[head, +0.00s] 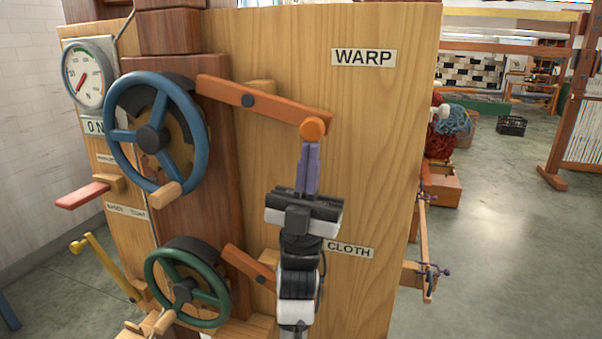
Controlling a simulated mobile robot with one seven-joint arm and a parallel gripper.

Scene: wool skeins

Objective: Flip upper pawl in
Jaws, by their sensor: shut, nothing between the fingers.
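The upper pawl (275,107) is an orange-brown wooden bar on the panel below the WARP label (363,57). It turns on a dark pivot, slopes down to the right and ends in an orange knob (313,127). Its left end lies beside the blue handwheel (155,140); I cannot tell whether it meets the toothed wheel behind. My gripper (310,147) points up from below, its purple fingers shut and empty. The fingertips are just under the knob, touching or nearly so.
A lower pawl (247,263) sits beside the green handwheel (187,284), its right part hidden by my arm. The CLOTH label (349,249) is partly covered. A red lever (82,196) and a gauge (86,74) are at left. Open floor (500,250) lies to the right.

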